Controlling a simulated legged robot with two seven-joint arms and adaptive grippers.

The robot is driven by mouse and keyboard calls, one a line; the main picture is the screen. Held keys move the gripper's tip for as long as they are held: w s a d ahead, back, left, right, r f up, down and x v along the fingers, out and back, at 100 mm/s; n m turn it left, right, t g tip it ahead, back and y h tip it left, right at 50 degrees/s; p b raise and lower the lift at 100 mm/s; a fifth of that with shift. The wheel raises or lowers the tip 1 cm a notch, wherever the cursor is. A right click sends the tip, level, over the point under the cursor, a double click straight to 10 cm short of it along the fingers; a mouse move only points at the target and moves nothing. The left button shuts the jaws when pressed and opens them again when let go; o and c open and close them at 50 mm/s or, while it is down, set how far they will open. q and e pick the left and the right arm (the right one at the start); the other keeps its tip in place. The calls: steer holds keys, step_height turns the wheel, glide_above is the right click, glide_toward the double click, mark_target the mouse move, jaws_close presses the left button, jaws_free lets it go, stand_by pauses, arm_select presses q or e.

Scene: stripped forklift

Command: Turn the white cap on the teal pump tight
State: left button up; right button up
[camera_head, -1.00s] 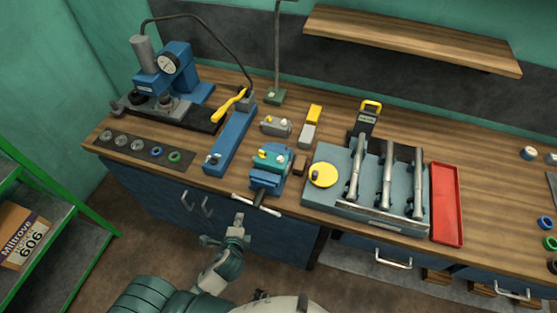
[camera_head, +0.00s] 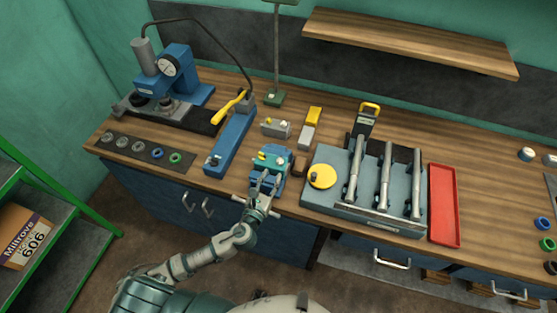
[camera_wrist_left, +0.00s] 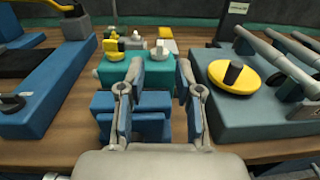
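The teal pump (camera_head: 273,162) sits in a blue vise (camera_head: 271,187) at the bench's front edge. In the left wrist view, the teal pump (camera_wrist_left: 155,73) is straight ahead, with the white cap (camera_wrist_left: 160,50) on its top and a yellow fitting (camera_wrist_left: 112,46) to the left. The white cap also shows in the head view (camera_head: 280,160). My left gripper (camera_head: 266,178) is over the vise at the pump's near side. In the wrist view its two fingers (camera_wrist_left: 159,70) are spread, with nothing between them; the cap is beyond the tips. My right gripper is out of view.
A grey block with small knobs (camera_head: 275,128) stands behind the pump. A blue tool with a yellow lever (camera_head: 229,143) is to the left. A grey fixture with a yellow disc (camera_head: 322,176) and metal bars is close on the right. A red tray (camera_head: 444,205) lies beyond it.

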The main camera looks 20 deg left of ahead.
mark_target(278, 163)
arm_select(q)
steer(key=w, duration=0.7)
steer(key=shift+w+d, duration=0.2)
steer(key=shift+d, duration=0.1)
jaws_close()
